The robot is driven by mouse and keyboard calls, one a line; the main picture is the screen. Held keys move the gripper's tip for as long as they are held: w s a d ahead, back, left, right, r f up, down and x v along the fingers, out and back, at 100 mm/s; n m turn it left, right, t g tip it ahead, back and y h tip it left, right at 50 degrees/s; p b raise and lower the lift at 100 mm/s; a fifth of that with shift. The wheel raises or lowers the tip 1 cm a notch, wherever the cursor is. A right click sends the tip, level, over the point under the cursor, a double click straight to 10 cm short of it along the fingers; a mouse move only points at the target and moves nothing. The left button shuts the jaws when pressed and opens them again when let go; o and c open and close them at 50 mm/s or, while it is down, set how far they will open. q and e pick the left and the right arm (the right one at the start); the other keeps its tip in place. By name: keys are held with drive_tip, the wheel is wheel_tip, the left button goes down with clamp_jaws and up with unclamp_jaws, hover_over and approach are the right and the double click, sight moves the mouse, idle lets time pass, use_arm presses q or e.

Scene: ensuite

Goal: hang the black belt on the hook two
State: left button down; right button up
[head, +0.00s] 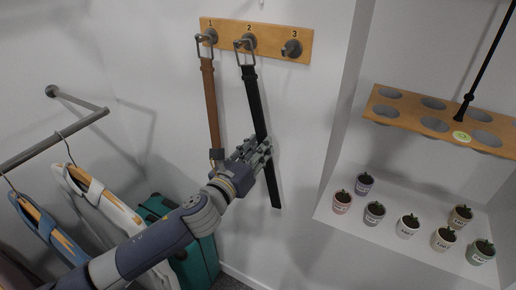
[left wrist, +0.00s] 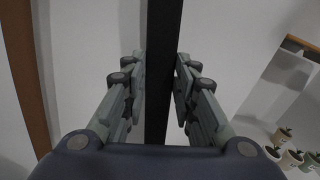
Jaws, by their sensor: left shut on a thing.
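The black belt (head: 254,105) hangs down the wall below hook two (head: 248,41), with its buckle at that hook in the head view. It tilts slightly, its lower end to the right. My left gripper (head: 264,150) is shut on the belt's lower half. In the left wrist view the belt (left wrist: 162,60) runs between the fingers of the left gripper (left wrist: 161,85). Whether the buckle's frame is fully over the hook is too small to tell. My right gripper is not in view.
A brown belt (head: 210,100) hangs from hook one (head: 207,37), left of the black belt. Hook three (head: 291,48) is empty. A wooden rack with holes (head: 400,113) and several small potted plants (head: 408,226) are at right. Hanging clothes (head: 110,208) and a teal suitcase (head: 196,262) are at left.

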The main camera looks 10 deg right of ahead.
use_arm(q)
drive_tip(key=c, duration=1.2)
unclamp_jaws()
